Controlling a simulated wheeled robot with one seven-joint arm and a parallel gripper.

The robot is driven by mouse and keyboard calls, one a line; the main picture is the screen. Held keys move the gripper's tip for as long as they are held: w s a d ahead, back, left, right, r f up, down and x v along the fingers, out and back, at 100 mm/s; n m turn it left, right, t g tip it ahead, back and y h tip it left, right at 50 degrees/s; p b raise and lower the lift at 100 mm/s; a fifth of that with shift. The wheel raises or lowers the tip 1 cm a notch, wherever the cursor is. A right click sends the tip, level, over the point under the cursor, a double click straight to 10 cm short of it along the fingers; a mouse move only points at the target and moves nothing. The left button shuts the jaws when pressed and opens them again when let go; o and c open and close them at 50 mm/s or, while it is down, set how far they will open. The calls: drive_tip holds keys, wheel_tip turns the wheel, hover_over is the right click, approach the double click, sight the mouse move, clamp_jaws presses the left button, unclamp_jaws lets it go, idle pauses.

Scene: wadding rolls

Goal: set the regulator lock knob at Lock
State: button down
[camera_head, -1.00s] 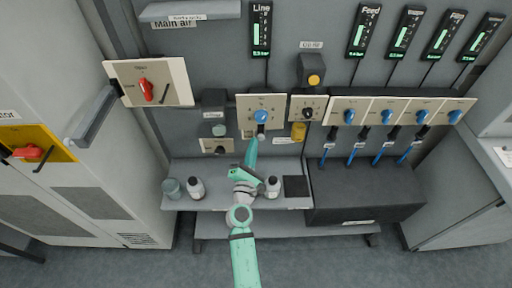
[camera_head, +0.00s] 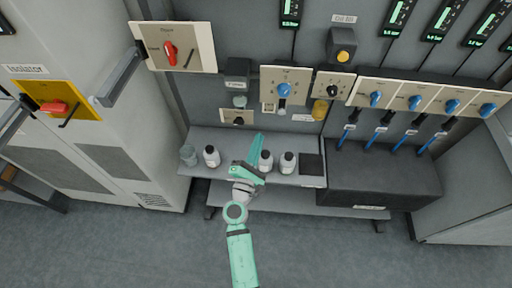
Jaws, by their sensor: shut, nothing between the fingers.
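My gripper (camera_head: 258,138) is shut and empty, over the shelf and below these panels, touching neither knob.
Bottles (camera_head: 211,156) (camera_head: 265,160) (camera_head: 287,162) and a jar (camera_head: 188,154) stand on the grey shelf (camera_head: 225,145), two close beside my gripper. A yellow-buttoned box (camera_head: 343,55) is above the black knob. Several blue-knobbed panels (camera_head: 414,103) are to the right.

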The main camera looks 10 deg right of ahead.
drive_tip(key=shift+v, duration=1.15)
